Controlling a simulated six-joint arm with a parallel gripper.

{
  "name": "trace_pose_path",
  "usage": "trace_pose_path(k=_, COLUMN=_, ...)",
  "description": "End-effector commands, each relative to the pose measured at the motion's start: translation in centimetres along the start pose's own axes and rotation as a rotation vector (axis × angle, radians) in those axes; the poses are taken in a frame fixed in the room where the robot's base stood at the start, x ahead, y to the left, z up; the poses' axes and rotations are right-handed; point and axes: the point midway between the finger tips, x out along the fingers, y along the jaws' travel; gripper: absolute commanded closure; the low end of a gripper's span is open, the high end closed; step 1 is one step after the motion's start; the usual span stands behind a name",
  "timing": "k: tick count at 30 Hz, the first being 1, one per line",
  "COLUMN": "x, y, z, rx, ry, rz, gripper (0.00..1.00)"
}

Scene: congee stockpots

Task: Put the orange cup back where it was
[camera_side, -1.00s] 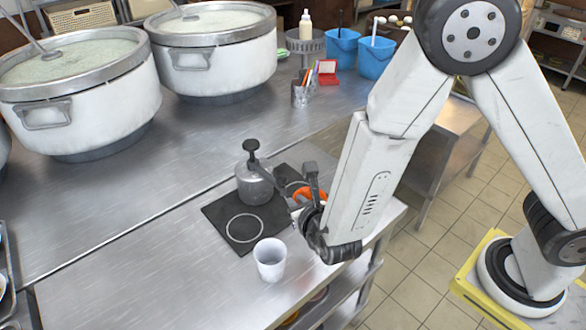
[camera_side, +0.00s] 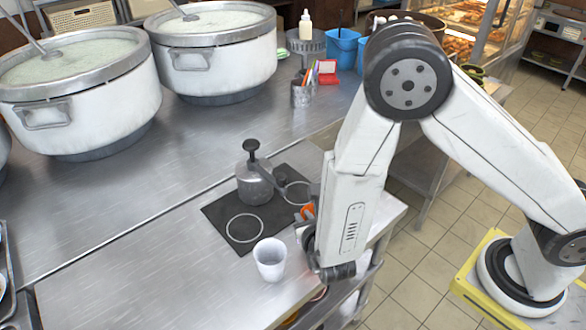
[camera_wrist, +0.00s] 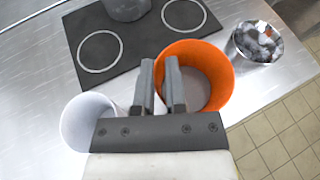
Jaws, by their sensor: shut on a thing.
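The orange cup (camera_wrist: 205,65) is upright with its open mouth facing the camera in the wrist view. In the side view only a sliver of the orange cup (camera_side: 308,211) shows; my arm hides the rest. My gripper (camera_wrist: 160,78) is shut on its left wall. I cannot tell whether its base touches the counter. The black mat (camera_wrist: 125,44) has two pale rings; both look empty, and the cup is beside the mat's near edge. A white cup (camera_side: 269,259) stands on the counter; it also shows left of my gripper in the wrist view (camera_wrist: 88,122).
A grey pump bottle (camera_side: 254,183) stands at the mat's back edge. A metal cup with dark contents (camera_wrist: 257,43) is close right of the orange cup. The steel counter (camera_side: 130,255) is clear left of the mat. Big stockpots (camera_side: 82,104) stand behind.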

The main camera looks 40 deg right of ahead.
Motion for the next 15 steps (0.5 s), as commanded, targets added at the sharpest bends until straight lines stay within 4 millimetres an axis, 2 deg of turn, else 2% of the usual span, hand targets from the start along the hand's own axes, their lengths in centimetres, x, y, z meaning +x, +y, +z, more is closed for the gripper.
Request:
trace_pose_path(k=10, x=0.2, y=0.1, z=-0.5, rx=0.001, ry=-0.001, rz=0.000, gripper=1.00)
trace_pose_path(k=15, x=0.6, y=0.1, z=-1.5, rx=-0.001, ry=0.000, rz=0.000, gripper=1.00)
